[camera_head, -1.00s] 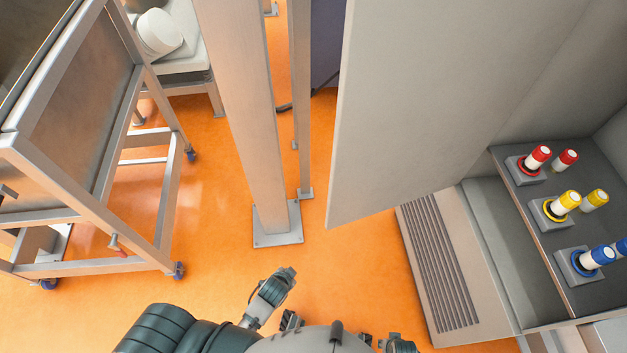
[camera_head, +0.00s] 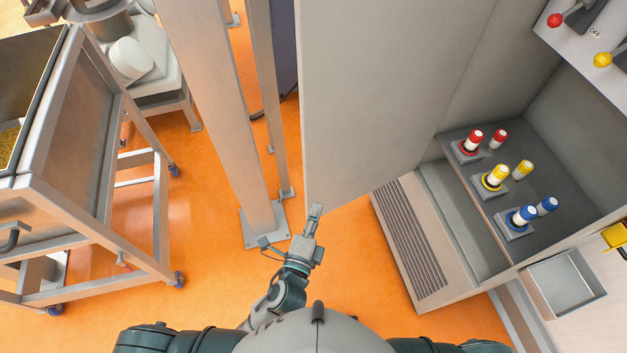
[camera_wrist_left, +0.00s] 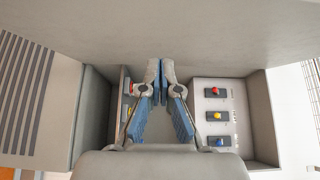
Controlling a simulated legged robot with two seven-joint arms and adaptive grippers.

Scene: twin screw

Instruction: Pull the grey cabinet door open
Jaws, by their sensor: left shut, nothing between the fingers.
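The grey cabinet door (camera_head: 370,90) stands swung out from the cabinet, its free edge toward the left in the head view. The open interior shows to its right. My left gripper (camera_head: 315,210) is by the door's lower corner, shut and empty. In the left wrist view, its fingertips (camera_wrist_left: 160,68) are together, with the grey door panel (camera_wrist_left: 160,35) just beyond them. I cannot tell whether they touch the panel. My right gripper is not in view.
Inside the cabinet is a dark shelf (camera_head: 470,180) with red, yellow and blue plugs. A metal post (camera_head: 215,110) stands left of the door. A wheeled metal cart (camera_head: 85,130) is further left. Orange floor (camera_head: 350,250) is clear below the door. An open tray (camera_head: 563,283) is at the right.

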